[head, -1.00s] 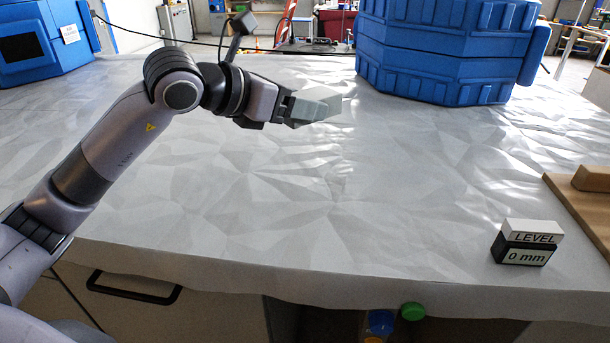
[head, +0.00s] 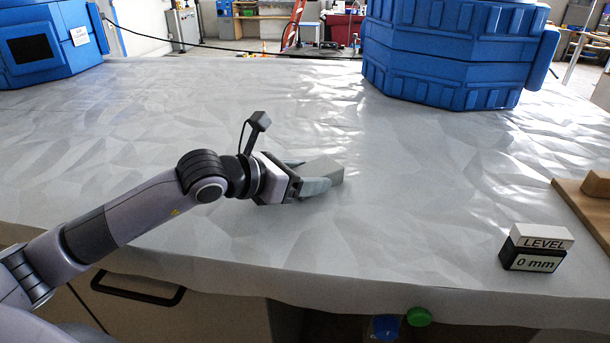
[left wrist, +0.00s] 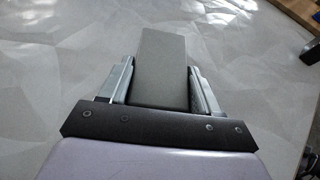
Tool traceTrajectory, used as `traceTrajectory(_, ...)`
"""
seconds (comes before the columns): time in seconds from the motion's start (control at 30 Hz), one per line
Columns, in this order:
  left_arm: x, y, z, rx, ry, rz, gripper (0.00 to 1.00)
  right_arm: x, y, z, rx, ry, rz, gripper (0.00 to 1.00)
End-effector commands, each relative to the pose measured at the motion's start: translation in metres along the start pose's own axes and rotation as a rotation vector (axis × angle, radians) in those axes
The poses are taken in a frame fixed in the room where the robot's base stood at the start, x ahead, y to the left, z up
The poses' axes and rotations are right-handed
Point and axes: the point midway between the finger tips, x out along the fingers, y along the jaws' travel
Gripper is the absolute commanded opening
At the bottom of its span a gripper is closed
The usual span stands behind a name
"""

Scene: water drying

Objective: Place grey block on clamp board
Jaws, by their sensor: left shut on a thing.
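The grey block (head: 324,169) is held between the fingers of my left gripper (head: 308,177), over the middle of the pale crumpled table cover. In the left wrist view the block (left wrist: 160,68) lies lengthwise between the two fingers and sticks out past their tips. I cannot tell whether it touches the table. At the right edge of the head view is a wooden board (head: 585,208) with a raised wooden piece (head: 597,184) on it. It may be the clamp board; only part shows. My right gripper is not in view.
A small black and white box marked "LEVEL 0 mm" (head: 536,247) stands near the front right edge. A large blue case (head: 450,55) stands at the back, another blue unit (head: 50,42) at back left. The table between the block and the board is clear apart from the level box.

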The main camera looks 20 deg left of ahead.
Motion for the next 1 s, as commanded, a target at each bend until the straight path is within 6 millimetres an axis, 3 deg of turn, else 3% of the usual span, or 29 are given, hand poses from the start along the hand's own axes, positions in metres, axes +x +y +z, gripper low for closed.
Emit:
traceTrajectory(0.23,0.002,0.0,-0.004,0.0,-0.002,0.0,0.29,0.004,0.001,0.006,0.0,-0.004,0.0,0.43)
traceTrajectory(0.27,0.001,0.0,-0.003,0.0,-0.001,0.0,0.72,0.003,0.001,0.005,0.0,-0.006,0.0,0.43)
traceTrajectory(0.3,0.001,0.0,-0.002,0.0,0.0,0.0,0.85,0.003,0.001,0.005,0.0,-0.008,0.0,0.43)
traceTrajectory(0.33,0.001,0.0,-0.002,0.0,0.0,0.0,0.88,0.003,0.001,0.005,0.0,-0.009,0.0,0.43)
traceTrajectory(0.77,-0.003,0.0,0.002,0.0,0.001,0.001,0.88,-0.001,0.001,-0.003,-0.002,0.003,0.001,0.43)
traceTrajectory(1.0,-0.041,0.002,-0.003,0.002,0.003,0.004,0.88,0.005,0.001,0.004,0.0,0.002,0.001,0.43)
